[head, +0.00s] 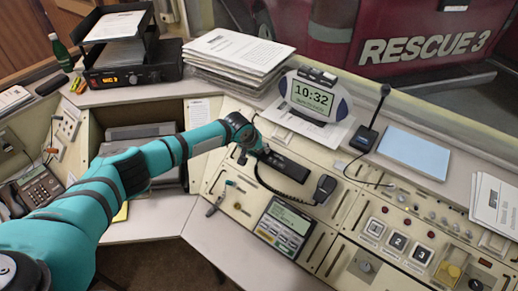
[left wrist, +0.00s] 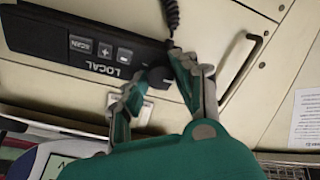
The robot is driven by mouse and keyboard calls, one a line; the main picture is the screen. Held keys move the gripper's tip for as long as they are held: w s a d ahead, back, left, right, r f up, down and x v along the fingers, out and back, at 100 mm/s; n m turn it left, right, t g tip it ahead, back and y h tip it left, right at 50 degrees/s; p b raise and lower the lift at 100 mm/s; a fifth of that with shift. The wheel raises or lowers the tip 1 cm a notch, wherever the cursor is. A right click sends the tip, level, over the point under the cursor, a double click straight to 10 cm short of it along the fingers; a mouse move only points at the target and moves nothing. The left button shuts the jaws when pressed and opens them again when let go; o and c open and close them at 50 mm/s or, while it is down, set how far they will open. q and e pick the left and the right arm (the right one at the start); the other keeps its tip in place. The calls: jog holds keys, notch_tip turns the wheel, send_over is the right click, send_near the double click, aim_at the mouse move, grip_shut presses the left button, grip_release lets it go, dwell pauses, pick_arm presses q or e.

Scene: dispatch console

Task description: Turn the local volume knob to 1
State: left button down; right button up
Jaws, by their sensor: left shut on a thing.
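The local radio unit (head: 287,168) is a long black box on the console, with a coiled cord beside it. The black local volume knob (left wrist: 157,75) is at the end of this face, beside the LOCAL lettering. My left gripper (head: 262,150) is at the unit's upper left end in the head view. In the left wrist view its two fingers (left wrist: 152,78) are shut around the knob, one on each side. The knob's number marks and pointer cannot be made out.
A handheld microphone (head: 325,189) lies right of the unit, and a keypad panel (head: 284,226) sits below. A clock (head: 313,98) reading 10:32 and a paper stack (head: 238,55) stand behind. A desk microphone (head: 365,137) stands to the right. A metal handle (left wrist: 243,68) is near the gripper.

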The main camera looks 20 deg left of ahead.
pick_arm(q)
jog(key=m, duration=0.3)
jog(key=shift+d+m, duration=0.15)
jog(key=shift+m, duration=0.15)
jog(key=m, duration=0.4)
jog(key=shift+b, duration=0.35)
